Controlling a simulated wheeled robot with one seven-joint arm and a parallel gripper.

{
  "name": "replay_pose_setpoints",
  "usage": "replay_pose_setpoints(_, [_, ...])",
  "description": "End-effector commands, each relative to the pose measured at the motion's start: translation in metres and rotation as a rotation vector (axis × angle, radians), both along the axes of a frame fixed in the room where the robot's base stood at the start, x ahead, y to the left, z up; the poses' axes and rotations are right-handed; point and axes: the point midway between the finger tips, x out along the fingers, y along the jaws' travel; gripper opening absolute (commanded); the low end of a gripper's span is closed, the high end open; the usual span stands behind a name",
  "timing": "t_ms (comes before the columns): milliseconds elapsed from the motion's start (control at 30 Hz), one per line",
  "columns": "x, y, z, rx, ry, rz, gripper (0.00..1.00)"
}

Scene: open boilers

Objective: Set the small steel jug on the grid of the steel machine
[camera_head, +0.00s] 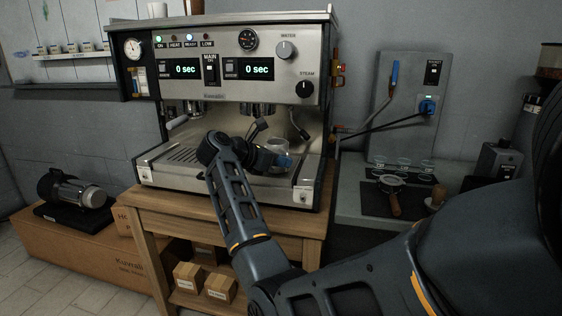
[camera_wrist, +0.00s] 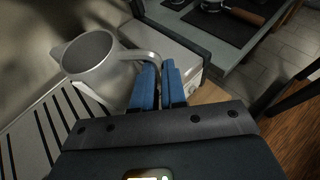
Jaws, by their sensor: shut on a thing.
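The small steel jug (camera_wrist: 105,70) is upright or nearly so in the wrist view, with its open mouth up and its spout to the left. It also shows small in the head view (camera_head: 277,145). My gripper (camera_wrist: 161,74) has its blue fingers shut on the jug's handle; in the head view the fingers (camera_head: 285,160) are just right of the jug. The steel machine (camera_head: 230,75) stands on a wooden table. Its slotted grid (camera_head: 187,155) lies below its front. The jug is at the grid's right part; I cannot tell whether its base touches.
A steam wand (camera_head: 299,124) hangs right of the jug, and group heads are above. A grey side counter (camera_head: 355,180) holds a portafilter (camera_head: 392,190) on a dark mat. A motor pump (camera_head: 72,190) sits at left. The grid's left part is clear.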

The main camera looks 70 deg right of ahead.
Motion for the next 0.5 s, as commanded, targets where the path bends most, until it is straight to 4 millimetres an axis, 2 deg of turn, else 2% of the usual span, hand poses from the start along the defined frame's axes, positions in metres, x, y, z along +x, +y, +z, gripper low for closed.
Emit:
replay_pose_setpoints(100, [0.0002, -0.0001, 0.0009, -0.002, -0.001, 0.001, 0.0])
replay_pose_setpoints(133, [0.0002, -0.0001, 0.0009, -0.002, -0.001, 0.001, 0.13])
replay_pose_setpoints(400, [0.0001, -0.0001, 0.0006, -0.001, -0.001, 0.001, 0.39])
replay_pose_setpoints(500, [0.0001, -0.0001, 0.0005, 0.0, 0.0, 0.0, 0.41])
